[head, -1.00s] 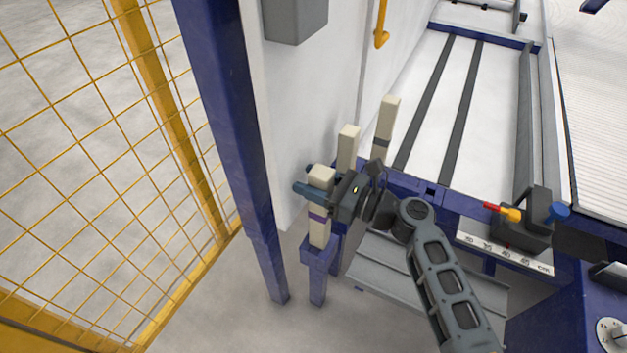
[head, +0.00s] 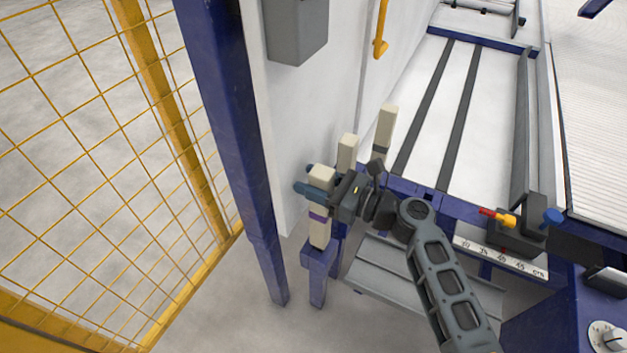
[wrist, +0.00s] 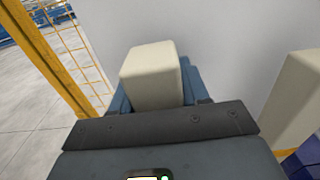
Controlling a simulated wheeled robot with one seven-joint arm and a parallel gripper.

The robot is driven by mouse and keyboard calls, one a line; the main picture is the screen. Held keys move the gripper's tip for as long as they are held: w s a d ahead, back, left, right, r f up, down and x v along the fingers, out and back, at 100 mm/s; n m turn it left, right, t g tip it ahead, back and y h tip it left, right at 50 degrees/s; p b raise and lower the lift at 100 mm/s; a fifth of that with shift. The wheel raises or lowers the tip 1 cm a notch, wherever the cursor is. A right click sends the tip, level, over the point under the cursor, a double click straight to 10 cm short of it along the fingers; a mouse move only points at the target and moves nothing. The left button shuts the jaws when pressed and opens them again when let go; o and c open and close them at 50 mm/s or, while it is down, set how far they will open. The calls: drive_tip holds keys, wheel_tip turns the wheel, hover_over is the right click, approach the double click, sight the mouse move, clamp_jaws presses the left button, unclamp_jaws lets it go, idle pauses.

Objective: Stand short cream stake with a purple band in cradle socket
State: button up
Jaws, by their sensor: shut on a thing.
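The short cream stake with a purple band (head: 320,228) stands about upright in the head view. Its lower end meets the top of a blue cradle socket (head: 318,258); I cannot tell how deep it sits in it. My gripper (head: 319,191) is shut on the stake above the purple band, with blue fingers on both sides. In the wrist view the stake's cream top (wrist: 152,76) shows between the fingers, and its lower part is hidden.
Two other cream stakes stand behind: a plain-looking one (head: 347,153) and a taller one with a dark band (head: 386,130). A blue post (head: 225,120) and yellow mesh fence (head: 90,130) are to the left. A white wall (head: 300,130) is close behind.

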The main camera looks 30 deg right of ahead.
sight(299, 154)
drive_tip(key=shift+r+p, duration=2.9)
drive_tip(key=shift+r, duration=0.3)
